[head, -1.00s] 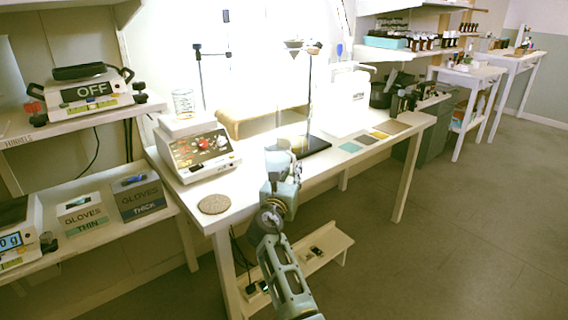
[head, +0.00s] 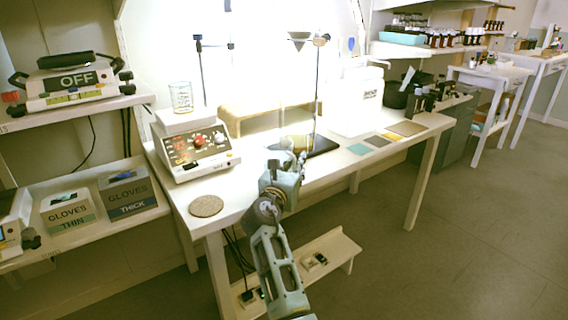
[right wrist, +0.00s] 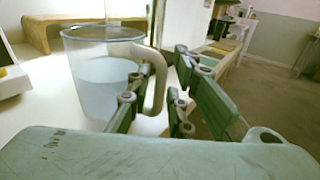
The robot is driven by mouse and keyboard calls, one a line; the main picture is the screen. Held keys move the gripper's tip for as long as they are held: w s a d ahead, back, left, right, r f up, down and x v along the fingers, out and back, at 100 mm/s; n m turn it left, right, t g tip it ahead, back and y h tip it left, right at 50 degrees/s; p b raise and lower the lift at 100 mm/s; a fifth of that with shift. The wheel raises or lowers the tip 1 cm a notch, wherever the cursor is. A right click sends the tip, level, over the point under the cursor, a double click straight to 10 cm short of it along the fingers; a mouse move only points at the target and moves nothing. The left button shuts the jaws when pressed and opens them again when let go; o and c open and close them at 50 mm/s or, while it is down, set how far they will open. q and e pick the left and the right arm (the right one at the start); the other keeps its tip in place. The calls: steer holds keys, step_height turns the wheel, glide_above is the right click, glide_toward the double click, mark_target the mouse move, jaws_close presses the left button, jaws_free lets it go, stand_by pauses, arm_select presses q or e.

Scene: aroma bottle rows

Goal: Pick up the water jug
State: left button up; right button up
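The water jug (right wrist: 100,75) is clear with a curved handle (right wrist: 156,88) on its right side, and it stands upright on the white bench in the right wrist view. Water fills its lower part. My right gripper (right wrist: 162,66) is open, with its fingers spread to either side of the handle. I cannot tell whether a finger touches it. In the head view my right gripper (head: 284,165) is over the front of the bench and largely hides the jug. My left gripper is not in view.
The white bench (head: 330,168) carries a hotplate (head: 197,150) with a glass beaker (head: 181,97) on top, a round cork mat (head: 206,206), a stand with a dark base (head: 318,147), and coloured tiles (head: 377,141). A low shelf (head: 335,252) runs below. Floor is free at right.

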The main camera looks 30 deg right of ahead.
steer(key=shift+a+r, duration=0.1)
steer(key=shift+r, duration=0.05)
jaws_close()
steer(key=shift+r, duration=0.15)
stand_by(0.5)
